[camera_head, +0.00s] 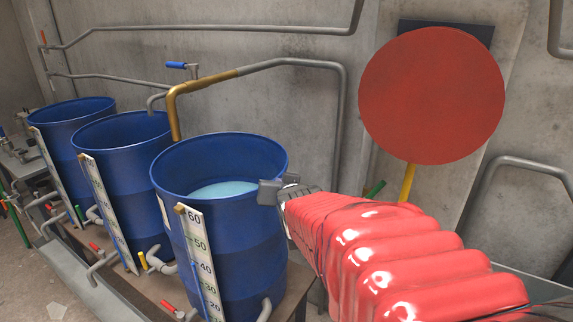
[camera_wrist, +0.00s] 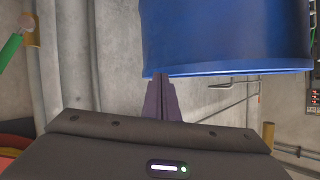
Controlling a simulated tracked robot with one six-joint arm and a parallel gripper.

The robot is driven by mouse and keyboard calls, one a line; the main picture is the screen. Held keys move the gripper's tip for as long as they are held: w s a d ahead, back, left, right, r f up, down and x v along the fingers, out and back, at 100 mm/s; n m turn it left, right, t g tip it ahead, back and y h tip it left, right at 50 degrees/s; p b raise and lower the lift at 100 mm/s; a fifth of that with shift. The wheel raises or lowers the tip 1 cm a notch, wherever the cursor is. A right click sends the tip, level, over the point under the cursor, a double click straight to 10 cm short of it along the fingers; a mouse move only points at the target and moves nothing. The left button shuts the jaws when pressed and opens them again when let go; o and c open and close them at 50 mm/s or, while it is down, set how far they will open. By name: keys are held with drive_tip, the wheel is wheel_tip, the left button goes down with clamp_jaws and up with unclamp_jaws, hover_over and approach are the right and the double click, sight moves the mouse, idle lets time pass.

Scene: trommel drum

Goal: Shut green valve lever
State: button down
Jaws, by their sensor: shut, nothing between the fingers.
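A green valve lever (camera_head: 375,188) shows in the head view, behind my red-sleeved arm and below the large red disc. Its lower end is hidden by the arm. In the wrist view a green lever (camera_wrist: 12,50) slants at the far left edge, apart from the fingers. I cannot tell its valve's position. My gripper (camera_head: 268,191) is shut and empty, in front of the right side of the nearest blue barrel's rim, to the left of the green lever. In the wrist view the closed fingers (camera_wrist: 160,80) point towards the blue barrel (camera_wrist: 225,40).
Several blue barrels stand in a row on a bench; the nearest barrel (camera_head: 225,240) holds pale blue liquid. A red disc (camera_head: 431,95) stands at right above a yellow bar (camera_head: 407,183). A blue-handled valve (camera_head: 176,65) sits on the wall pipes. Grey pipes (camera_head: 343,130) run along the concrete wall.

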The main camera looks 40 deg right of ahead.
drive_tip(key=s+a+f+n+g+y, duration=0.2)
drive_tip(key=s+a+n+g+y, duration=0.1)
drive_tip(key=s+a, duration=0.6)
drive_tip(key=s+a+f+n+g+y, duration=0.3)
drive_tip(key=s+a+n, duration=0.2)
drive_tip(key=a, duration=1.2)
drive_tip(key=s, duration=0.3)
drive_tip(key=shift+s+a+f, duration=0.2)
drive_tip(key=shift+s+a, duration=0.05)
drive_tip(key=shift+s, duration=0.15)
drive_tip(key=shift+d, duration=0.1)
